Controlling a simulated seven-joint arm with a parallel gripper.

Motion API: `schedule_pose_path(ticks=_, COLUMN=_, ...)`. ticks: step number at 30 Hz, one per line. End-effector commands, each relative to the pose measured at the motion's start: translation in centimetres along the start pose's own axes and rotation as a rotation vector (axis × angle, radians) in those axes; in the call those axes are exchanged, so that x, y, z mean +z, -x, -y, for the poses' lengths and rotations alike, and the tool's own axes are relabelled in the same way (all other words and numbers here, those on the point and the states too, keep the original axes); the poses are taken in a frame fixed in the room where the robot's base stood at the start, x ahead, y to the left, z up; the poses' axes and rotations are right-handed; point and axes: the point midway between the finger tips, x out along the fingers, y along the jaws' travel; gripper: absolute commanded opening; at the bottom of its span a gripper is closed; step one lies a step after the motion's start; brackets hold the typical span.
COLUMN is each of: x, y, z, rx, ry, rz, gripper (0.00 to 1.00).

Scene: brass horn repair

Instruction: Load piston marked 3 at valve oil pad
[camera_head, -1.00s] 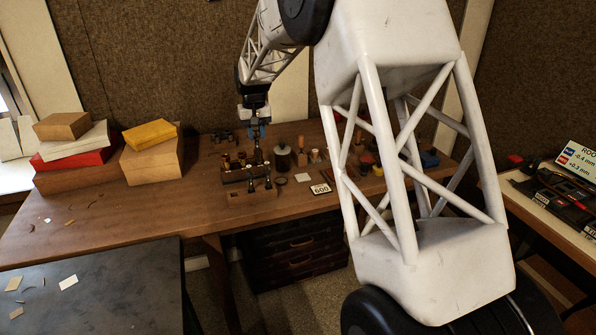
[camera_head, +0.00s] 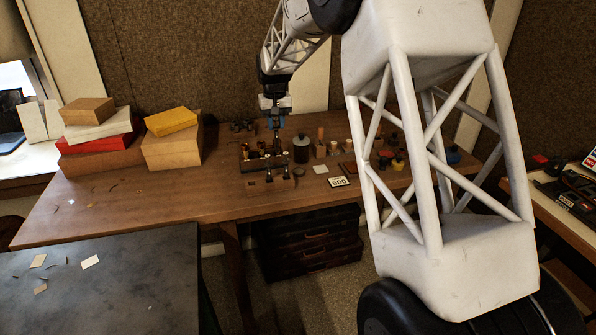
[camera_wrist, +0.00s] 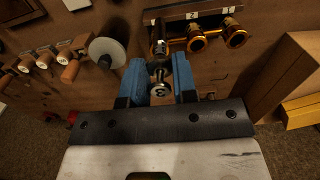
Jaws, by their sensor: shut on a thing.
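My gripper (camera_wrist: 160,82) has blue fingers and is shut on a metal piston (camera_wrist: 159,68) whose end shows a 3 in the wrist view. In the head view my gripper (camera_head: 275,122) is over the dark valve rack (camera_head: 262,163) on the wooden bench. The wrist view shows the rack (camera_wrist: 190,12) with brass-capped pistons (camera_wrist: 196,42) beside the held one. I cannot tell whether the held piston is clear of the rack. A small white square (camera_head: 320,169) lies right of the rack; I cannot tell if it is the valve oil pad.
A dark jar (camera_head: 301,150) and a card reading 600 (camera_head: 338,182) are right of the rack. Stacked boxes (camera_head: 100,128) and a yellow-topped box (camera_head: 172,140) stand at the left. The bench front left (camera_head: 130,200) is mostly clear.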

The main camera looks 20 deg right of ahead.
Motion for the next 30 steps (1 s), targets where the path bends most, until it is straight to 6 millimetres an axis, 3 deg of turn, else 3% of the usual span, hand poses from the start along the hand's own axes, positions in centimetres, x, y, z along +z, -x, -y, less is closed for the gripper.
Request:
schedule_pose_path(ticks=10, x=0.3, y=0.1, z=-0.5, rx=0.000, ry=-0.001, rz=0.000, gripper=0.02)
schedule_pose_path(ticks=24, x=4.2, y=0.6, z=-6.0, rx=0.000, ry=-0.001, rz=0.000, gripper=0.02)
schedule_pose_path(ticks=30, x=4.6, y=0.6, z=-6.5, rx=0.000, ry=0.000, rz=0.000, gripper=0.02)
